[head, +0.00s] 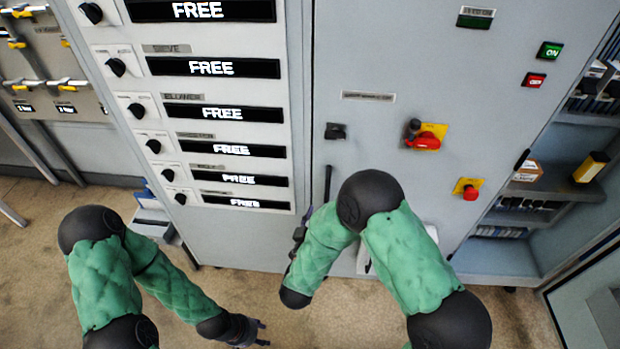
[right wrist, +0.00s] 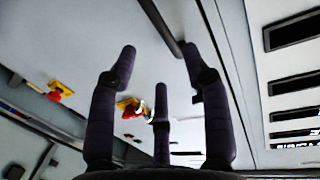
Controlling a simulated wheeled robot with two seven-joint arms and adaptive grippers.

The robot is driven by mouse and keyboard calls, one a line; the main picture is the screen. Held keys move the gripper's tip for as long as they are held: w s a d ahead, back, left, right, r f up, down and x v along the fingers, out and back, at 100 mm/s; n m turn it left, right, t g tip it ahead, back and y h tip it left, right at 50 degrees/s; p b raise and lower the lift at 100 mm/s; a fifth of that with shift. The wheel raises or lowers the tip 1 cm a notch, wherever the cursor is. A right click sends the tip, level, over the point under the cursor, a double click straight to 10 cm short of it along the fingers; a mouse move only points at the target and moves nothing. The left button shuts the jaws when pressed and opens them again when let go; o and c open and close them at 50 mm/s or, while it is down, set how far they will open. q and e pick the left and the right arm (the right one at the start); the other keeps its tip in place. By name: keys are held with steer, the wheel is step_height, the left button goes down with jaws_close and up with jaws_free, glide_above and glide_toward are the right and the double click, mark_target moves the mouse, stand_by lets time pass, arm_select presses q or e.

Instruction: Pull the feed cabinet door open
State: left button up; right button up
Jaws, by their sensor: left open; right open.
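The feed cabinet door (head: 360,65) is a large light grey panel and looks closed against its frame. Its handle (head: 327,182) is a dark upright bar near the door's left edge. My right gripper (head: 302,218) is partly hidden behind my right arm, just left of the handle's lower part. In the right wrist view its fingers (right wrist: 158,60) are spread and empty. The handle (right wrist: 160,27) appears there between the fingertips, nearer the right-hand finger; I cannot tell whether they touch. My left gripper (head: 256,334) is open and empty, low over the floor.
A column of displays reading FREE (head: 225,113), with black knobs, fills the panel left of the door. The door bears a red rotary switch (head: 425,140) and a red stop button (head: 470,192). Shelves (head: 525,205) stand at the right. Beige floor (head: 225,290) is clear in front.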

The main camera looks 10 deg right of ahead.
steer(key=r+b+x, duration=0.2)
steer(key=x, duration=0.8)
steer(key=shift+w+d+h, duration=0.15)
steer(key=shift+w+h, duration=0.1)
steer(key=shift+h, duration=0.05)
jaws_close()
